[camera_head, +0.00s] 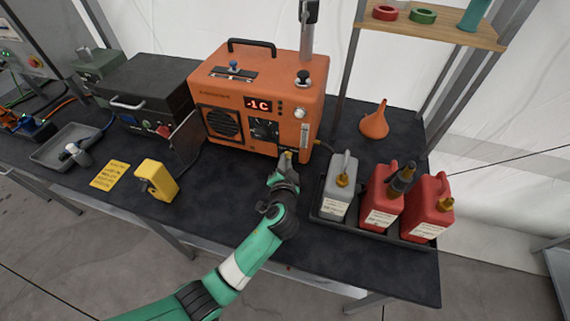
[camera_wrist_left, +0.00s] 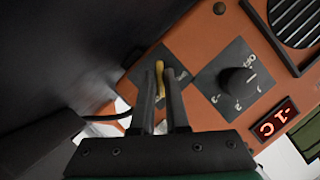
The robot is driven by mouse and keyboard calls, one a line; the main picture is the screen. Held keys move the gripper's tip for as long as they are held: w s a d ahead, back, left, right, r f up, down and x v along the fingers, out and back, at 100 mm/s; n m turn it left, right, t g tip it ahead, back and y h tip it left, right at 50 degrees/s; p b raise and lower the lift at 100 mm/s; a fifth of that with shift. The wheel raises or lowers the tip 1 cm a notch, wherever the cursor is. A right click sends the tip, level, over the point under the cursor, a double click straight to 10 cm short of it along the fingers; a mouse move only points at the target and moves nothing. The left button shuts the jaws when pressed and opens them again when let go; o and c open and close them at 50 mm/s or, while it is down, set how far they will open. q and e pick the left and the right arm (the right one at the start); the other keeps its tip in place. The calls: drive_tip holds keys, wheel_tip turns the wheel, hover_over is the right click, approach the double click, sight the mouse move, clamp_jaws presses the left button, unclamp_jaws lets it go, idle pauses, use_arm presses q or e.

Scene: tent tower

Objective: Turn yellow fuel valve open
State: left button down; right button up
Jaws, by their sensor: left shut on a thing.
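The yellow fuel valve (camera_wrist_left: 159,76) is a small yellow lever on a dark square plate at the edge of the orange heater's panel in the left wrist view. My left gripper (camera_wrist_left: 164,85) has its two dark fingers shut on the valve lever, one on each side. In the head view my left gripper (camera_head: 286,161) reaches the lower right front of the orange heater (camera_head: 262,88), and a bit of yellow shows at its tip. The fingers hide part of the lever. My right gripper is not in view.
The heater has a black knob (camera_wrist_left: 240,82) beside the valve and a red display (camera_head: 258,104). Right of my arm, a tray holds a grey can (camera_head: 338,185) and red cans (camera_head: 381,195). A yellow box (camera_head: 157,180) stands left. Bare table lies between the box and my arm.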

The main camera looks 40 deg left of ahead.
use_arm(q)
drive_tip(key=shift+m, duration=0.4)
drive_tip(key=shift+y, duration=0.3)
drive_tip(key=c, duration=0.9)
unclamp_jaws()
